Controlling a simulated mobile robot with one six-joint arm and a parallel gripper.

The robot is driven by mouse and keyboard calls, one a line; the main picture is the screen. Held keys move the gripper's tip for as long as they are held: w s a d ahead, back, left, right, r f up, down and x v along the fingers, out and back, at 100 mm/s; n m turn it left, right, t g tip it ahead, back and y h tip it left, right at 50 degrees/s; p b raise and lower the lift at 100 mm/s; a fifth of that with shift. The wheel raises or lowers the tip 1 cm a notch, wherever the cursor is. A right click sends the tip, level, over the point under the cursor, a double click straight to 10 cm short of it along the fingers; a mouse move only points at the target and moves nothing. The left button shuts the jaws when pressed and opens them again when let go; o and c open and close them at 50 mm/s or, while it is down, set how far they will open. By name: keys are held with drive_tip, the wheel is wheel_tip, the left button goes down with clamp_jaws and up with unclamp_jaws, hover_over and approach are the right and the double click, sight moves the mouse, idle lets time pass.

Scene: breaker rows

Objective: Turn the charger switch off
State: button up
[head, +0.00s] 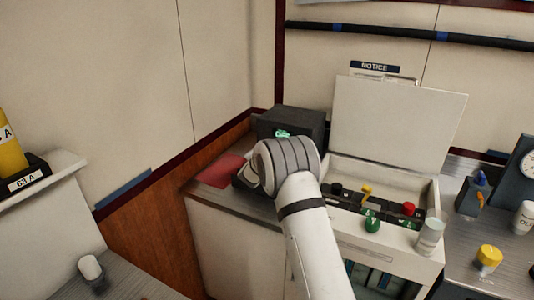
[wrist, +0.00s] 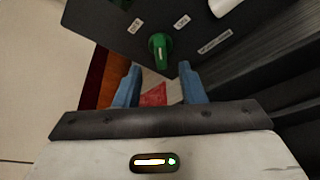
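A dark box (head: 303,122) stands on the counter in the back corner in the head view, with a green knob (head: 283,134) on its face. The box (wrist: 110,22) fills the top of the wrist view. Its green knob (wrist: 158,48) carries a pale pointer line, roughly upright in the picture. Two small white labels flank the knob and a longer one sits to its right; I cannot read them surely. My gripper (wrist: 160,69) is open, its blue fingers either side of the knob's line and just short of it, with nothing between them. My arm hides the fingers in the head view.
A white cabinet with a raised lid (head: 395,125) stands to the right, with several black, yellow, red and green knobs. A red item (head: 220,170) lies left of my wrist. A cup (head: 430,236) stands at the cabinet's front right. Walls close off the corner behind.

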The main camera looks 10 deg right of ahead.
drive_tip(key=shift+p+x, duration=0.9)
drive_tip(key=shift+x, duration=2.1)
drive_tip(key=shift+c, duration=0.2)
clamp_jaws()
